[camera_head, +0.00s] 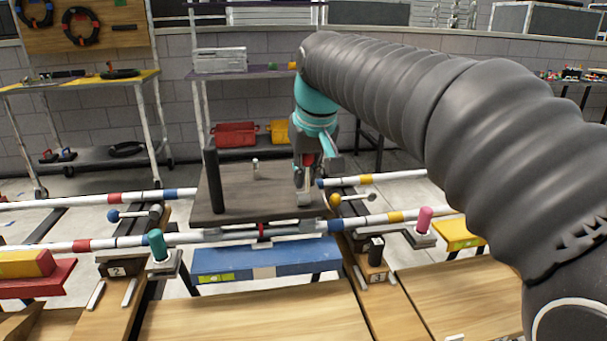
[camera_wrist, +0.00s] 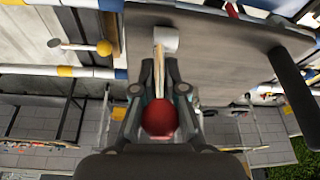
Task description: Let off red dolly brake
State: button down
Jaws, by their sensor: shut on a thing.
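The dolly (camera_head: 235,196) is a flat dark wooden deck on the white rails, with a black upright post (camera_head: 214,180) at its left. Its brake lever stands near the deck's right edge, with a pale shaft (camera_wrist: 159,70) rising from a white base (camera_wrist: 166,40) and ending in a red ball knob (camera_wrist: 160,118). My gripper (camera_head: 308,172) is over that right edge, with its fingers closed around the lever at the red knob. In the wrist view, the gripper (camera_wrist: 160,82) has a finger on each side of the lever. The head view partly hides the knob behind the fingers.
A yellow-knobbed lever (camera_head: 336,199) stands close to the right of the deck. A teal-handled lever (camera_head: 158,245) and a pink-handled one (camera_head: 424,219) stand at the front rail. A blue beam (camera_head: 265,260) lies in front of the dolly. Shelves (camera_head: 235,75) stand behind.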

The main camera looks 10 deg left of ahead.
jog(key=c, duration=1.2)
grip_release()
jog(key=shift+r, duration=0.1)
jog(key=v, duration=1.1)
jog(key=shift+r, duration=0.4)
jog(key=shift+d, duration=0.15)
